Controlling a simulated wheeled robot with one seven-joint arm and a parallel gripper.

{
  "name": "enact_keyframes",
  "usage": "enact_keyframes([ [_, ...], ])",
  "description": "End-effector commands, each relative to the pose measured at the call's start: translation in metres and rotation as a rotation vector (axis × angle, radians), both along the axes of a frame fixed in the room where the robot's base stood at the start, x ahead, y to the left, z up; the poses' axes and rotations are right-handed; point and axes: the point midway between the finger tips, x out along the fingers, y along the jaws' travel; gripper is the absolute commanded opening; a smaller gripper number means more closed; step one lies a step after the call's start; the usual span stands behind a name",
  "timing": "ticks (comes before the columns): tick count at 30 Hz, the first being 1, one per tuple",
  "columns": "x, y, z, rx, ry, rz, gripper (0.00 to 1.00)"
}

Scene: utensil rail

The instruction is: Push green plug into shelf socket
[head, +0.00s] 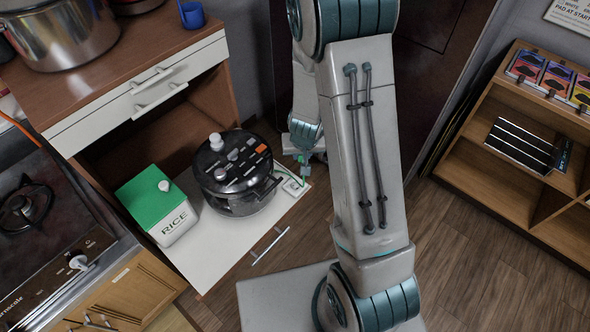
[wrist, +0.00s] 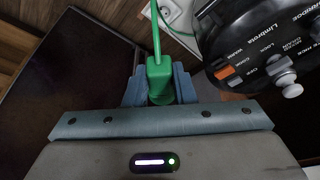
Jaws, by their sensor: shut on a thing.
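The green plug (wrist: 159,76) is between the two blue-grey fingers of my gripper (wrist: 159,88), which is shut on it. A green cord (wrist: 156,30) runs up from the plug in the wrist view. In the head view my gripper (head: 305,168) is low over the right end of the white shelf (head: 235,238), beside the rice cooker. A white socket plate (head: 293,187) is on the shelf close to it, partly crossed by green cord. It also shows at the top of the wrist view (wrist: 182,17). The plug's tip is hidden, so contact with the socket cannot be told.
A dark rice cooker (head: 235,172) stands close left of my gripper; its control panel shows in the wrist view (wrist: 262,55). A green-lidded rice box (head: 157,205) stands farther left. A dark panel (head: 440,75) is behind my arm. A shelf unit (head: 520,165) is at right.

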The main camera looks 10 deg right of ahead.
Motion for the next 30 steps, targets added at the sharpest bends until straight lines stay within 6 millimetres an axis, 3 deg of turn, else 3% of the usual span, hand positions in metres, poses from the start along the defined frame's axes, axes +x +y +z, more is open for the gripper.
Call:
enact_keyframes([
  [1, -0.001, 0.002, -0.012, -0.001, 0.014, -0.025, 0.01],
  [19, -0.019, 0.007, -0.072, 0.092, 0.239, -0.468, 0.01],
  [30, -0.021, 0.014, -0.106, 0.253, 0.411, -0.797, 0.01],
])
